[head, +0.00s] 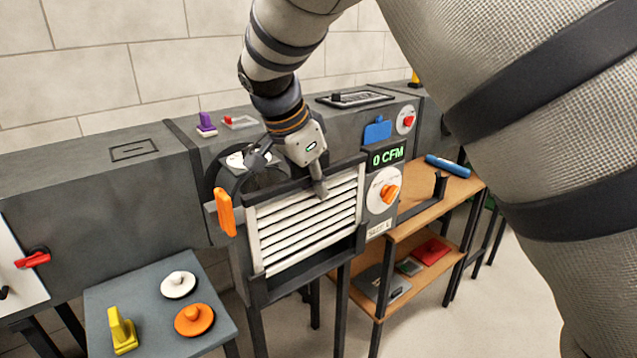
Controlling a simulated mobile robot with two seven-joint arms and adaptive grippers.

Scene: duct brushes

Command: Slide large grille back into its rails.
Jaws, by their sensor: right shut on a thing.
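The large grille (305,222), white slats in a dark frame, stands at the front of the grey duct. Dark rails or frame edges (362,215) show along its side and below it. Its lower edge sits close to the dark frame; how far it is seated in the rails I cannot tell. My right gripper (292,172) reaches down from above and is shut on the grille's top edge, one finger in front of the slats. The gripper hides part of the top edge. A round opening (228,178) shows partly behind it. My left gripper is not in view.
An orange handle (225,212) sticks out left of the grille. Right of it are an orange knob (390,193) and a "0 CFM" display (388,157). A grey table (150,285) with discs stands front left, a wooden shelf (420,235) at right. My arm covers the right side.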

